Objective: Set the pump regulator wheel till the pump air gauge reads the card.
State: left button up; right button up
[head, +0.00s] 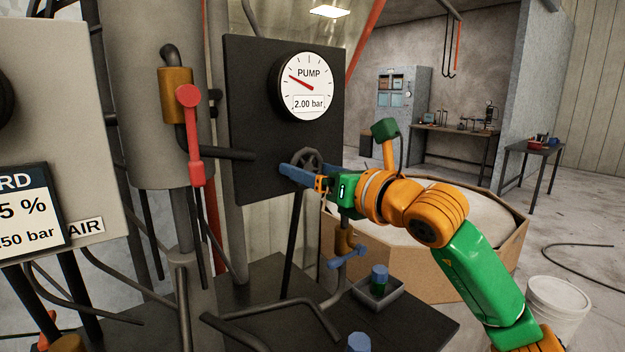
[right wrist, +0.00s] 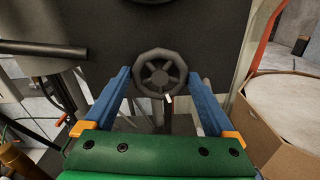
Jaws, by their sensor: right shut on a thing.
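The pump air gauge (head: 307,85) on the dark panel shows "PUMP" and "2.00 bar". Its red needle points to the upper left. The regulator wheel (head: 312,157) is a small dark spoked wheel below the gauge; it also shows in the right wrist view (right wrist: 160,56). My right gripper (head: 296,168) is at the wheel, its blue fingers on either side of the rim, shut on it. The card (head: 28,208) at the left edge is cut off; "RD", "5 %" and ".50 bar" are readable. My left gripper is not in view.
The dark panel (head: 252,75) stands behind the wheel. A red-handled valve (head: 190,135) and a pipe lie to its left. Below are a blue-handled tap (head: 347,257) and a small grey tray (head: 362,300). A large bin (head: 470,270) of white material stands behind my right arm.

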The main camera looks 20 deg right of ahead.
jog(key=n+b, duration=0.1)
jog(key=n, duration=0.3)
jog(key=shift+n, duration=0.3)
jog(key=n+b, duration=0.1)
jog(key=n, duration=0.3)
jog(key=shift+r+n, duration=0.1)
jog(key=shift+n, duration=0.2)
jog(key=o, duration=1.1)
jog(key=shift+c, duration=0.2)
jog(key=b+v, duration=0.3)
jog(key=v, duration=0.4)
jog(key=shift+s+b, duration=0.25)
jog(key=shift+b, duration=0.15)
jog(key=shift+w, duration=0.1)
